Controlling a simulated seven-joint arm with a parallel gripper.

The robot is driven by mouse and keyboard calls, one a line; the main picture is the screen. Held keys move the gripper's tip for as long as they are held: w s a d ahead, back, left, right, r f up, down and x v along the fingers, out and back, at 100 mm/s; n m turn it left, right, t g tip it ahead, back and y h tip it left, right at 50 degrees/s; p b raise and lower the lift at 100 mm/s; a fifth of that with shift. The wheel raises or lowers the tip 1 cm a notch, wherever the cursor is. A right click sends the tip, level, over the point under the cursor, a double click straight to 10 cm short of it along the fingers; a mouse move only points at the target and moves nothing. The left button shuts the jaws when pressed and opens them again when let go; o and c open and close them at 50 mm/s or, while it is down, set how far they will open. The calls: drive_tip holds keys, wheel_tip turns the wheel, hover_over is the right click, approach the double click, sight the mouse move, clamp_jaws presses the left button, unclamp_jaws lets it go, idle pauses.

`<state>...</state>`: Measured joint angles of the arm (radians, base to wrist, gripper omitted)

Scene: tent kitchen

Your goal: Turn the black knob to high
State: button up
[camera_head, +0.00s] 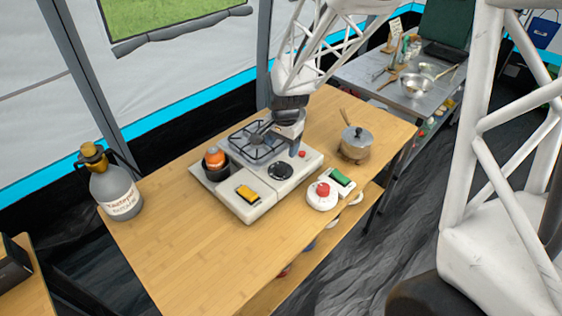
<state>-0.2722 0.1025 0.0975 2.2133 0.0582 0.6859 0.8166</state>
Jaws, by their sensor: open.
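The black knob (281,171) is a dark round disc on the pale top of the camp stove (254,211), near its front right part. I cannot make out which setting it points to. My gripper (277,143) hangs over the stove, near the burner grate and behind the knob in the picture. Its fingers are spread and hold nothing that I can see. The gripper appears apart from the knob, but its exact height is hard to tell.
A red button (302,154), a yellow switch (247,195) and an orange-topped black container (215,160) are close by. A red knob on a white base (322,190), a green switch (341,177) and a pot (356,143) stand right. The table's front left (180,260) is clear.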

sight(280, 164)
drive_tip(key=shift+f, duration=0.1)
drive_tip(key=shift+w+a+f, duration=0.1)
drive_tip(key=shift+f, duration=1.8)
drive_tip(key=shift+a+f, duration=0.1)
drive_tip(key=shift+f, duration=1.8)
drive_tip(key=c, duration=0.9)
drive_tip(key=shift+n, duration=0.5)
drive_tip(key=n, duration=0.6)
drive_tip(key=shift+w+r, duration=0.1)
drive_tip(key=n, duration=0.6)
drive_tip(key=shift+a+n+g, duration=0.1)
drive_tip(key=shift+n+g, duration=0.3)
